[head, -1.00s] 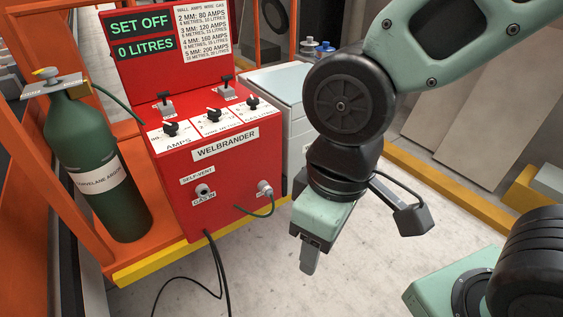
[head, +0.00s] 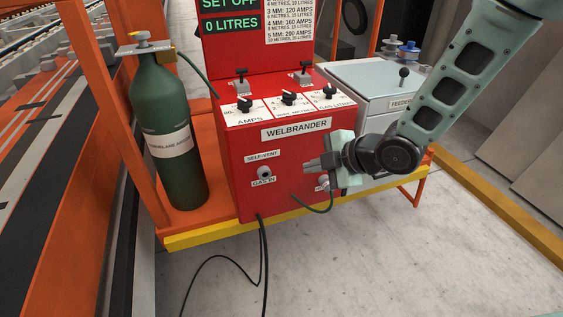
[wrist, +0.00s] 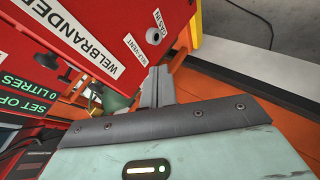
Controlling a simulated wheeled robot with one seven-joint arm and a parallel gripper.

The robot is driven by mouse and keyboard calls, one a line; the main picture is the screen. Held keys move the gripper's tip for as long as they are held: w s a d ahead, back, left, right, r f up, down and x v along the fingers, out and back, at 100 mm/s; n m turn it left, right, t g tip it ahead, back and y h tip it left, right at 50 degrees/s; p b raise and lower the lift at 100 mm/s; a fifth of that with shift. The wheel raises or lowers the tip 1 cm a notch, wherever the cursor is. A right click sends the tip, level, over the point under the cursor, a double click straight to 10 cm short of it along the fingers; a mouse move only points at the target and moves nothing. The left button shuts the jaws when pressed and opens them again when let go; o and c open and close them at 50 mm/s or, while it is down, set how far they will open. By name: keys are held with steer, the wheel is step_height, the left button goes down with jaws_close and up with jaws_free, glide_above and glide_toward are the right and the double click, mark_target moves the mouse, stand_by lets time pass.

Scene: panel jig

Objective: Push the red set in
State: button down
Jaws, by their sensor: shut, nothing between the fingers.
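The red set (head: 222,165), labelled WELBRANDER, stands upright on the orange shelf (head: 187,222). Its lower front is close to the shelf's yellow front lip (head: 205,236). Its panel reads SET OFF and 0 LITRES. My gripper (head: 308,167) is shut and empty, pointing left at the right part of the set's front, below the name label. I cannot tell whether the fingertips touch it. My gripper partly hides the lower right socket. In the wrist view, the shut fingers (wrist: 157,86) show beside the red set (wrist: 125,22), near its SELF-VENT label.
A white feeder cabinet (head: 375,88) stands to the right. A black cable (head: 264,255) hangs from the set to the floor. The floor (head: 400,260) in front is clear.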

step_height(320, 180, down, 5)
steer(key=w+d+n+t+y+b, duration=0.1)
steer(key=w+n+y+b, duration=0.15)
steer(key=n+y, duration=0.3)
steer(key=n+y+p, duration=0.2)
steer(key=n+y, duration=0.1)
glide_toward(266, 153)
steer(key=s+a, duration=0.2)
steer(key=a, duration=0.2)
steer(key=w, duration=0.1)
steer(key=w+a, duration=0.1)
steer(key=w, duration=0.1)
steer(key=shift+r+t+h, duration=0.15)
steer(key=shift+t+h, duration=0.1)
steer(key=shift+t, duration=0.15)
steer(key=shift+w+a+p, duration=0.15)
steer(key=shift+w+p, duration=0.15)
steer(key=shift+w, duration=0.3)
